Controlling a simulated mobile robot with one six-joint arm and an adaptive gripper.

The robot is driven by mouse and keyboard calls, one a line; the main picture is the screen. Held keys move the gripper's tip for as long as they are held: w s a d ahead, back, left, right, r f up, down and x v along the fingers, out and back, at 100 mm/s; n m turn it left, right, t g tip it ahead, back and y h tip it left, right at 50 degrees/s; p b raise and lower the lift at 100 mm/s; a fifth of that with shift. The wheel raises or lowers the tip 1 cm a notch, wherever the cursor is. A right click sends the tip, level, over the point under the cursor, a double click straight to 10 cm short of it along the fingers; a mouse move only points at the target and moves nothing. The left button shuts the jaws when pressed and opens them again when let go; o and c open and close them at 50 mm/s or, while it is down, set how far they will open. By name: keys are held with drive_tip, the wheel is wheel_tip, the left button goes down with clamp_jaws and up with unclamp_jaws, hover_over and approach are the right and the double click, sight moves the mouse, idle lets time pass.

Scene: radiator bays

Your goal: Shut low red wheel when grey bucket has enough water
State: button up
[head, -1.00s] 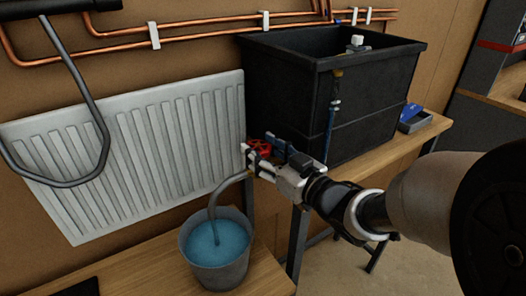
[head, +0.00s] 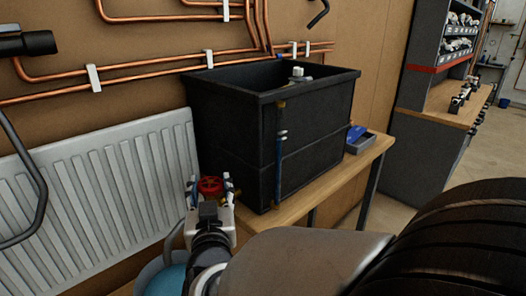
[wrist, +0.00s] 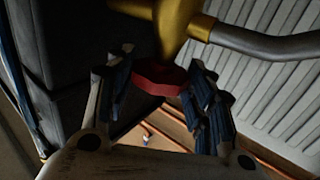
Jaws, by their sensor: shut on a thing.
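The low red wheel (head: 210,185) sits on a brass valve at the lower left front of the black tank (head: 275,125). My gripper (head: 208,183) has one finger on each side of the wheel and is shut on it. In the wrist view the red wheel (wrist: 158,78) shows between the finger pads, under the brass valve body (wrist: 178,28). The grey bucket (head: 145,275) stands at the bottom edge of the head view with blue water (head: 168,281) in it. My arm and the picture edge hide much of the bucket, so its water level cannot be judged well.
A grey spout pipe (wrist: 265,45) leads from the valve. A white radiator (head: 95,205) is on the wall at left, with copper pipes (head: 150,68) above. A wooden bench (head: 345,175) bears the tank and a blue-grey tray (head: 360,140). Shelving stands at right.

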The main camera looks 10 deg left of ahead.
sight(209, 187)
drive_tip(key=shift+a+r+m+t+h+p, duration=0.15)
drive_tip(key=shift+m+h+p, duration=0.3)
drive_tip(key=shift+h, duration=0.4)
drive_tip(key=shift+a+f+m+t+h+p, duration=0.1)
drive_tip(key=shift+m+t+h+p, duration=0.1)
drive_tip(key=shift+m+h, duration=0.5)
drive_tip(key=shift+h, duration=0.35)
drive_tip(key=o, duration=1.1)
drive_tip(key=shift+c, duration=0.2)
drive_tip(key=shift+d, duration=0.1)
wheel_tip(209, 187, up, 10)
